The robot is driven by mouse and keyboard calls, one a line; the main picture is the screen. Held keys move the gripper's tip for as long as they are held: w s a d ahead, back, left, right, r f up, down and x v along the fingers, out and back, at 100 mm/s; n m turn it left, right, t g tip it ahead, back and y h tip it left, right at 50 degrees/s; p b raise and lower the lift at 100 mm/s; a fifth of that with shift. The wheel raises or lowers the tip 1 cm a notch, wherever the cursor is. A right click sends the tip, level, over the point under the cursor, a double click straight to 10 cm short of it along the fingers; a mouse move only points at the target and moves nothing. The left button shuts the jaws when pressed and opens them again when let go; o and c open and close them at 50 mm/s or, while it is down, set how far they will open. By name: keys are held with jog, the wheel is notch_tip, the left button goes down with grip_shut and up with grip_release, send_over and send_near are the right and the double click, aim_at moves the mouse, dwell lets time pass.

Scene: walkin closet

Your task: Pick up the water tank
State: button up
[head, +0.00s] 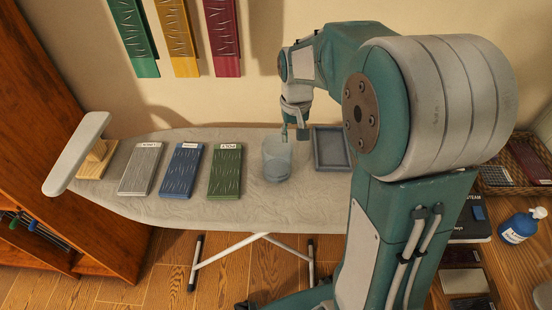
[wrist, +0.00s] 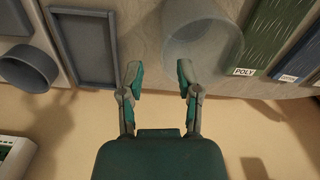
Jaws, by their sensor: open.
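The water tank (head: 276,163) looks like a translucent grey-blue cup-shaped vessel, standing upright on the ironing board (head: 180,207). In the wrist view the tank (wrist: 203,42) lies beyond my fingertips and mostly to the right of the gap between them. My gripper (head: 294,134) is at the tank's wall side, near its upper right in the head view. In the wrist view my gripper (wrist: 158,77) is open, with nothing between its fingers. I cannot tell whether the right finger touches the tank.
A shallow grey tray (head: 331,148) sits right of the tank. Green (head: 226,171), blue (head: 181,170) and grey (head: 140,170) labelled panels lie left. A round dark container (wrist: 30,68) shows in the wrist view. The wall is close behind the board.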

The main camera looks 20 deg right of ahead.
aim_at(291, 154)
notch_tip(291, 154, down, 2)
jog(key=shift+a, duration=0.1)
jog(key=f, duration=0.5)
jog(key=shift+w+f, duration=0.2)
grip_shut()
